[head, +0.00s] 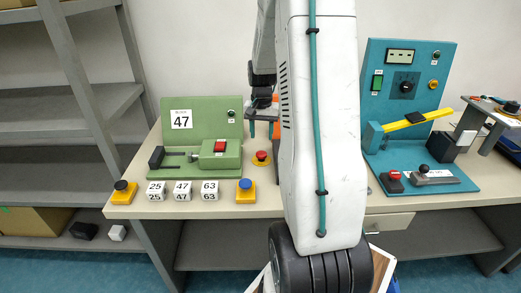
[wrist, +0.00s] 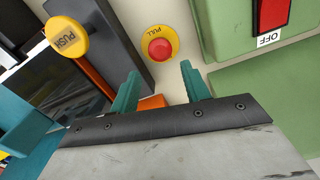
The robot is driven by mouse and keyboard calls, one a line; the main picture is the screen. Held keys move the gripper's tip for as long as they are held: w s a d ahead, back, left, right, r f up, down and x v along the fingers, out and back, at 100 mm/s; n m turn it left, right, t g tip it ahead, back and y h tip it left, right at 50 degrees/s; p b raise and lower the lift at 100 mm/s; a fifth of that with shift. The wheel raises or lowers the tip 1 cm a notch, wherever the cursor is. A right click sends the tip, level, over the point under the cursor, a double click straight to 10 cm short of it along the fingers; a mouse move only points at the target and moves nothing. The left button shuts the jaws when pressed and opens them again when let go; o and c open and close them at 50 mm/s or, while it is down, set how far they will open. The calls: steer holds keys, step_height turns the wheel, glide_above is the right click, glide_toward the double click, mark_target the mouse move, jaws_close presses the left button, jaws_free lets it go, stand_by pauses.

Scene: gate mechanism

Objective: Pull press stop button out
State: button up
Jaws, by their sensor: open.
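The red stop button (head: 261,155) has a yellow ring and sits on the bench just right of the green machine. In the wrist view the red button (wrist: 160,49) shows from above, with PULL written on its yellow ring. My gripper (wrist: 158,80) is open, with its two teal fingers apart and nothing between them. The button appears beyond the fingertips, roughly centred between them, and no contact shows. In the head view my gripper (head: 264,130) hangs above the button, partly hidden by my arm.
The green machine (head: 168,150) with a red OFF switch (wrist: 272,12) stands close beside the button. A yellow PUSH button (wrist: 67,37) on a dark grey block is on the other side. A blue button on a yellow base (head: 246,194) stands near the bench front. A teal machine (head: 440,72) stands right.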

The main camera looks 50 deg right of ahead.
mark_target(261, 153)
step_height(261, 153, down, 8)
steer(key=shift+r, duration=0.25)
steer(key=c, duration=1)
steer(key=shift+r, duration=0.85)
jaws_close()
steer(key=o, duration=1)
jaws_free()
step_height(261, 153, up, 8)
steer(key=shift+f, duration=0.1)
